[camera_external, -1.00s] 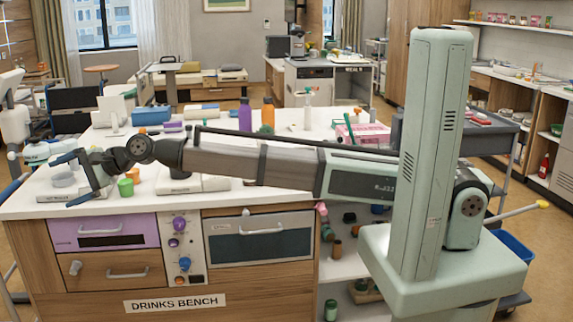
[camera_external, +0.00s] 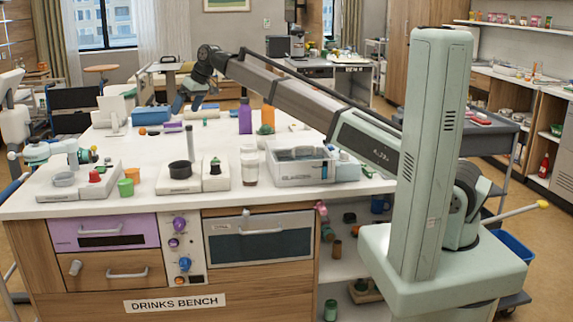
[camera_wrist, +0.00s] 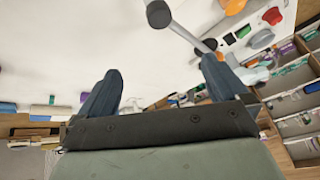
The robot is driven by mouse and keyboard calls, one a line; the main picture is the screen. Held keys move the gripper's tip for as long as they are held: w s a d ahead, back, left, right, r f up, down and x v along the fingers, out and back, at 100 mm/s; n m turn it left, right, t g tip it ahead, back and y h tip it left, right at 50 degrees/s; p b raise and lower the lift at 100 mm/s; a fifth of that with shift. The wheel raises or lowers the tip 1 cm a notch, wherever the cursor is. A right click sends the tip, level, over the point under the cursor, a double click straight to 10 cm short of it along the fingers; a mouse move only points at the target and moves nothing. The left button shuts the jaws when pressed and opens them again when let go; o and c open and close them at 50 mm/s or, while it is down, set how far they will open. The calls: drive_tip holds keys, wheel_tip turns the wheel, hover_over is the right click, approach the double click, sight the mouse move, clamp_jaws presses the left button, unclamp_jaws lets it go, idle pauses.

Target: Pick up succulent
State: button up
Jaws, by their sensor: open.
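My gripper (camera_external: 186,101) is open and empty, raised above the far left part of the white bench. In the wrist view my gripper (camera_wrist: 158,82) shows two dark blue fingers spread wide with nothing between them. I cannot make out the succulent for certain. A small green rounded thing (camera_external: 265,130) beside the orange bottle (camera_external: 268,115) may be it, but it is too small to tell. It stands to the right of my gripper and lower.
A purple bottle (camera_external: 245,116) stands by the orange one. A clear bin (camera_external: 300,163), a jar (camera_external: 249,166) and a black cup on a scale (camera_external: 180,172) stand near the front. Green (camera_external: 126,187) and orange cups are at front left. The bench's middle has bare room.

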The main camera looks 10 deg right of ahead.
drive_tip(key=w+d+f+n+h, duration=0.1)
drive_tip(key=w+d+n+h, duration=0.15)
drive_tip(key=w+d, duration=0.4)
drive_tip(key=w+d+f+n+h, duration=0.1)
drive_tip(key=w+d+n, duration=0.25)
drive_tip(key=d, duration=0.65)
drive_tip(key=n+g+h, duration=0.2)
drive_tip(key=n, duration=0.2)
hover_over(266, 134)
drive_tip(key=w+d, duration=0.1)
drive_tip(key=w, duration=0.2)
drive_tip(key=shift+s+f, duration=0.15)
drive_tip(key=shift+f, duration=0.4)
wheel_tip(266, 134, down, 8)
drive_tip(key=shift+f, duration=0.1)
drive_tip(key=shift+a+f, duration=0.2)
drive_tip(key=shift+f, duration=1.2)
drive_tip(key=shift+a+f, duration=0.15)
drive_tip(key=shift+f, duration=1.25)
drive_tip(key=c, duration=1)
